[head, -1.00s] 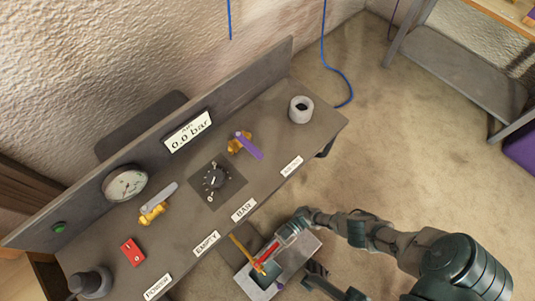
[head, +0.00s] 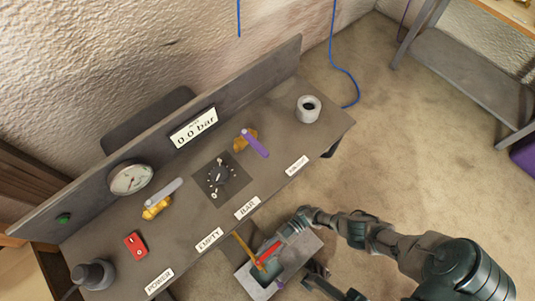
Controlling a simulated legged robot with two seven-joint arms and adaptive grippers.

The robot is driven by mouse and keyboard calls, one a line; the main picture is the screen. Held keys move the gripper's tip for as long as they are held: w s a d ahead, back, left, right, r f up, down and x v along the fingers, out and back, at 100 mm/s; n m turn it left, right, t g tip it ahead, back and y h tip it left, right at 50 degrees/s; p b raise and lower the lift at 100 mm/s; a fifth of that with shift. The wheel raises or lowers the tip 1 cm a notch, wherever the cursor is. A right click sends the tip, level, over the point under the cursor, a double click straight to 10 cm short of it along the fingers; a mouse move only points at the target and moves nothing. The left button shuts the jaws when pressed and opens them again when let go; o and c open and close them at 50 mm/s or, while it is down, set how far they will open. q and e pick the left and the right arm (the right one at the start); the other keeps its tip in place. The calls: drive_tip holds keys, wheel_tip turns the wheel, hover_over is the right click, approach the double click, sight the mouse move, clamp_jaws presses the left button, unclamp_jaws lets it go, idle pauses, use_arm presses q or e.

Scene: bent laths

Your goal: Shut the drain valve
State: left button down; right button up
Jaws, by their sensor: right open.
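A small valve with a red lever (head: 268,253) and a yellowish body (head: 259,267) sits in a grey box (head: 252,284) below the bench's front edge. I take it for the drain valve, though no label on it is readable. My right gripper (head: 285,237) comes in from the right over the box. It is open, at the upper end of the red lever, and hides that end. I cannot tell whether it touches the lever.
Bare floor lies to the right.

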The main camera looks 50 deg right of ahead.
sight(268, 252)
drive_tip(key=shift+r, duration=4.9)
